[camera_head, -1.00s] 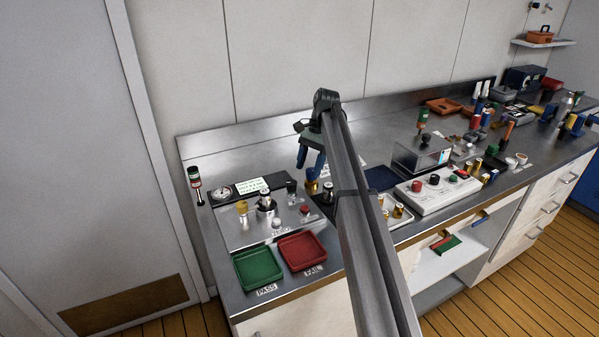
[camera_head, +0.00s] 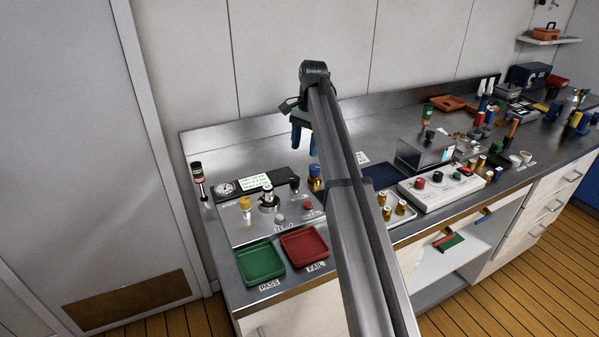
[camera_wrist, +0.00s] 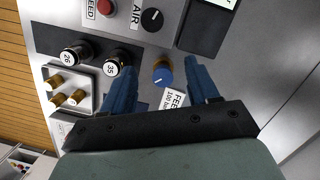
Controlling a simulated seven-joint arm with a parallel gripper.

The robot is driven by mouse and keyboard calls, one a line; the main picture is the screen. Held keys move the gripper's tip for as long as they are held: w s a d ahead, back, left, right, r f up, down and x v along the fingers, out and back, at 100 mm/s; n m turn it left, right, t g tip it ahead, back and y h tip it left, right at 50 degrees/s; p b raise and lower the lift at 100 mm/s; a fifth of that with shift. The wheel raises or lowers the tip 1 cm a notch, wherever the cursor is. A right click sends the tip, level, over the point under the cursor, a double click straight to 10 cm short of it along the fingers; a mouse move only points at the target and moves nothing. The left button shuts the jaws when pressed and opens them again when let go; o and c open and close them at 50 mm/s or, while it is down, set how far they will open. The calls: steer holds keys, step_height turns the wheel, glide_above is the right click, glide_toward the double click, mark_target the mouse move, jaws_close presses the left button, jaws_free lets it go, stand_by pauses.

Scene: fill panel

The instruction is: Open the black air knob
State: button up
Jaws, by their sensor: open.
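The black AIR knob (camera_wrist: 152,19) shows at the top of the wrist view, next to the printed word AIR; a white mark crosses its face. In the head view it appears as a small black knob (camera_head: 294,184) on the grey panel. A blue knob with a brass base (camera_wrist: 163,73) lies between my finger lines in the wrist view and stands beside the panel's back right in the head view (camera_head: 315,171). My gripper (camera_head: 304,150) is open and empty, fingers pointing down, raised above the panel. Nothing touches the black knob.
A red button (camera_wrist: 105,7) sits beside the AIR label. Green (camera_head: 260,262) and red (camera_head: 304,246) trays lie in front.

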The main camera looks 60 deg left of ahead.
step_height(320, 180, up, 5)
steer(key=t+y, duration=0.1)
steer(key=t, duration=0.1)
glide_above(295, 178)
step_height(295, 178, down, 14)
steer(key=shift+s+r, duration=0.1)
steer(key=shift+r, duration=0.15)
steer(key=shift+c, duration=0.3)
steer(key=c, duration=1)
steer(key=shift+n, duration=0.8)
steer(key=o, duration=1.1)
steer(key=shift+c, duration=0.2)
